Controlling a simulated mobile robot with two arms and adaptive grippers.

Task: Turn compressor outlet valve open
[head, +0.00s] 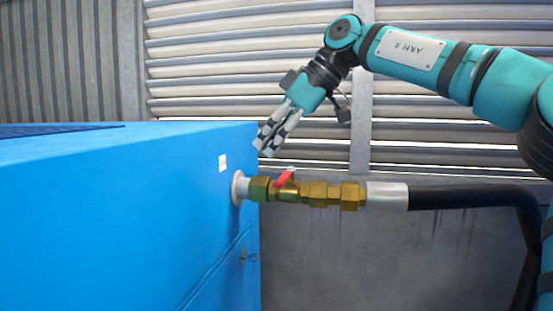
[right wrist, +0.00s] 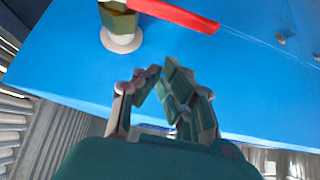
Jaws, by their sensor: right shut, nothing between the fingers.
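The compressor outlet valve (head: 289,192) is a brass fitting on the side of the blue compressor. Its red lever (head: 285,177) sits on top and looks short and foreshortened in the head view. In the right wrist view the red lever (right wrist: 178,14) runs to the right at the top edge, roughly crosswise to the brass fitting (right wrist: 118,20). My right gripper (head: 267,147) is above the valve, pointing down and left, apart from the lever. Its fingers (right wrist: 148,78) are closed together and empty. My left gripper is in neither view.
The blue compressor housing (head: 120,215) fills the left, close to my right fingers. A silver coupling (head: 387,196) and black hose (head: 465,196) run right from the valve. A louvered wall (head: 230,60) stands behind. Open space lies above the hose.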

